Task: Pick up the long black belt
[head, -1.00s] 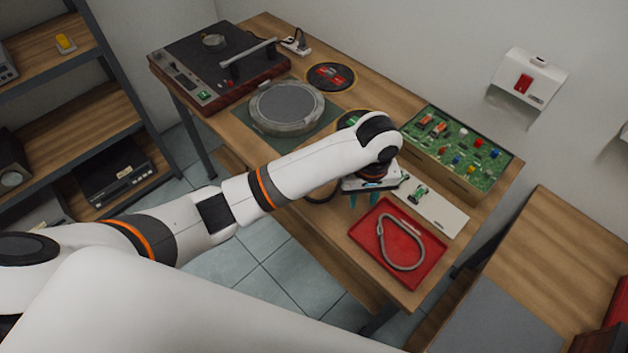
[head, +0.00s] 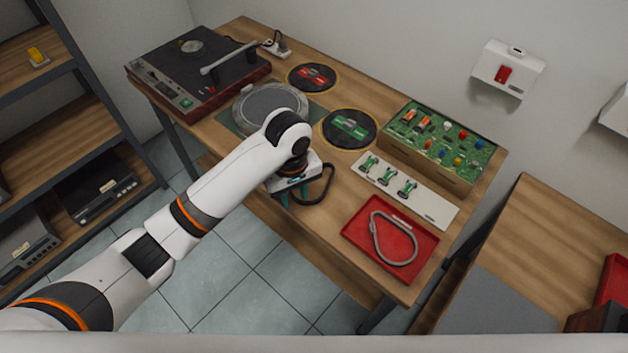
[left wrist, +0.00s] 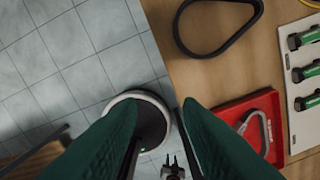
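The long black belt (head: 329,187) is a dark closed loop lying on the table near its front edge, partly hidden by my left gripper in the head view. In the left wrist view the whole lower part of the loop of the belt (left wrist: 192,53) lies on the wood, ahead of the fingers. My left gripper (head: 300,197) hangs pointing down beside the belt, to its left, near the table's front edge. In the left wrist view its two green fingers (left wrist: 160,108) are apart with nothing between them, above the floor. My right gripper is not in view.
A red tray (head: 355,240) holds a grey belt. A white strip with green parts (head: 440,210), a circuit board box (head: 480,160), two round pads and a turntable (head: 140,70) also stand on the table. Tiled floor lies in front.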

